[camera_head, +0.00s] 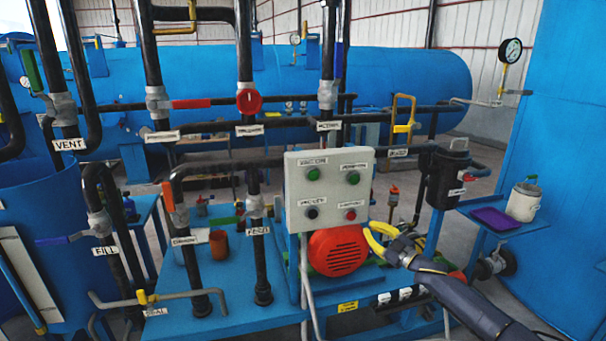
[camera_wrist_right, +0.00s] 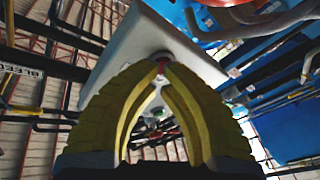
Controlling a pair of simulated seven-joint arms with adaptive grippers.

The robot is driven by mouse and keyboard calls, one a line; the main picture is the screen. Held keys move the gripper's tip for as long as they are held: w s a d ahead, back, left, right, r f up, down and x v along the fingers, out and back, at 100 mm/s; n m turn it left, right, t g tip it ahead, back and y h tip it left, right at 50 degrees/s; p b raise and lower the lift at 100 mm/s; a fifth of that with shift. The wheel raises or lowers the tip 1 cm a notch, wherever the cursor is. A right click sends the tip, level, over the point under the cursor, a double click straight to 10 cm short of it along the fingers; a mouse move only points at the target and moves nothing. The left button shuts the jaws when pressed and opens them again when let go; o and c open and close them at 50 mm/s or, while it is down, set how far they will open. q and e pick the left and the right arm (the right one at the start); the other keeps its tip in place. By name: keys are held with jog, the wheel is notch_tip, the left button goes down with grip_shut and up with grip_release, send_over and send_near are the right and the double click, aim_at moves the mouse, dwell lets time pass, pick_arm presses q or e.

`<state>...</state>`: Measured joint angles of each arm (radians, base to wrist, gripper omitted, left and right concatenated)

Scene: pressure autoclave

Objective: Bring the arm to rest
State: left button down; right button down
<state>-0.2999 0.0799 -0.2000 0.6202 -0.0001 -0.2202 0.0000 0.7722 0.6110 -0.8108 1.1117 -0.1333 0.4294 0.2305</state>
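My right arm comes in from the lower right in the head view. Its yellow-fingered gripper (camera_head: 369,233) is just right of and below the white control box (camera_head: 328,213), in front of the pump area. In the right wrist view, the curved yellow fingers (camera_wrist_right: 161,66) meet at their tips with only an empty gap between their lower parts. The white box (camera_wrist_right: 198,62) shows behind the fingertips, and a small red button shows near them. I cannot tell whether the tips touch the box. My left arm and gripper are not in view.
The box carries two green buttons, a dark one and a red one (camera_head: 350,214). A red motor cover (camera_head: 338,251) is below it. Black pipes with valve handles stand left. A purple tray (camera_head: 492,218) and a pale pot (camera_head: 523,202) are on the right shelf. A large blue tank (camera_head: 400,88) lies behind.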

jog(key=s+d+f+m+h, duration=0.1)
jog(key=d+f+m+h, duration=0.15)
jog(key=f, duration=0.55)
jog(key=s+d+f+m+g+h, duration=0.1)
jog(key=s+d+f+h, duration=0.15)
jog(key=f, duration=0.65)
jog(key=d+f+m+h, duration=0.1)
jog(key=d+f+h, duration=0.15)
jog(key=f, duration=0.55)
jog(key=s+f+m+g+h, duration=0.1)
jog(key=s+f+g+h, duration=0.15)
jog(key=s+f, duration=0.9)
jog(key=s+f+m+g+h, duration=0.1)
jog(key=s+f+m+g, duration=0.15)
jog(key=s+f, duration=0.85)
jog(key=s+a+f+g, duration=0.2)
jog(key=s+f+g, duration=0.1)
jog(key=s+f, duration=0.75)
jog(key=s+a+f+g, duration=0.1)
jog(key=s+f+g, duration=0.1)
jog(key=s+f, duration=0.9)
jog(key=s+a+f+m+g, duration=0.1)
jog(key=s+a+g, duration=0.1)
jog(key=s, duration=1.4)
jog(key=s+a+f+g, duration=0.1)
jog(key=s+a, duration=0.3)
jog(key=s, duration=1.2)
jog(key=shift+s+a+f+m+g, duration=0.25)
jog(key=shift+a+f+m+g, duration=0.05)
jog(key=shift+f+m+g, duration=0.1)
